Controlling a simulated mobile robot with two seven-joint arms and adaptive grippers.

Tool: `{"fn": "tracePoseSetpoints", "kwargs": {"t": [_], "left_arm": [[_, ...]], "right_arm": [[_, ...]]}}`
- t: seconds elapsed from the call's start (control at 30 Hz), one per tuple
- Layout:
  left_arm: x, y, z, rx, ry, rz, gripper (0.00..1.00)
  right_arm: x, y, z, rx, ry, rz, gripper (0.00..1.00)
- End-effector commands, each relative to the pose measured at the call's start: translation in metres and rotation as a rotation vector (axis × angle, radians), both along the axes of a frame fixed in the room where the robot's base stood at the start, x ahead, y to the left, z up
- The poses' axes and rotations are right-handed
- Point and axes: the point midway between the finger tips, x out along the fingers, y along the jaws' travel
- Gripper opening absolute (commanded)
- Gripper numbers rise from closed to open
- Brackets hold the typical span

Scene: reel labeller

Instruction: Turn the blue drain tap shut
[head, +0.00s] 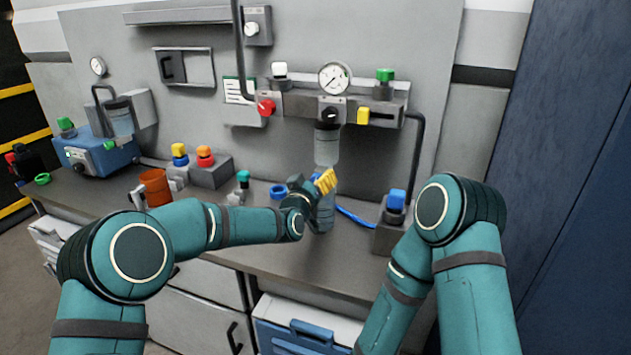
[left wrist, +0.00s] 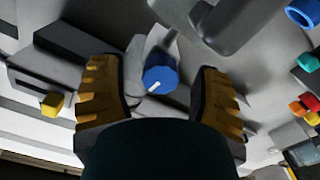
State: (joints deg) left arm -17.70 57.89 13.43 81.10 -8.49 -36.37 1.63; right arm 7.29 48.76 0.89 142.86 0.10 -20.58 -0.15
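The blue drain tap (left wrist: 160,80) shows in the left wrist view as a round blue knob with a white mark, between the two yellow fingers of my left gripper (left wrist: 158,90). A gap shows on both sides of the knob, so the fingers are open and not clamped on it. In the head view my left gripper (head: 322,186) is in front of the clear bowl (head: 326,145) under the gauge, and the tap cannot be made out there. My right arm reaches down past the lower edge of the head view; its gripper is out of view.
A blue-capped block (head: 396,200) stands right of the bowl. A blue ring (head: 278,191) and a teal-topped fitting (head: 243,179) are on the bench to the left. A red knob (head: 266,107), yellow block (head: 363,116) and gauge (head: 334,78) are above. An orange mug (head: 156,187) stands farther left.

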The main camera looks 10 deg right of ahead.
Motion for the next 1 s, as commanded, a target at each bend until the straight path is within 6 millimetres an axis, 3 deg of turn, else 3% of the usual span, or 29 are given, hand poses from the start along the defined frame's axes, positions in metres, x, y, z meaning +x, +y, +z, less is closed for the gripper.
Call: {"fn": "tracePoseSetpoints", "kwargs": {"t": [0.27,0.8,1.0], "left_arm": [[-0.008,0.006,0.000,0.001,0.002,-0.001,0.65],[-0.080,0.055,0.000,0.001,0.001,0.000,0.65],[-0.096,0.065,0.000,0.001,0.001,0.000,0.65]], "right_arm": [[0.000,0.000,0.000,0.000,0.000,0.000,0.00],[0.000,0.000,0.000,0.000,0.000,0.000,0.00],[0.000,0.000,0.000,0.000,0.000,0.000,0.00]]}}
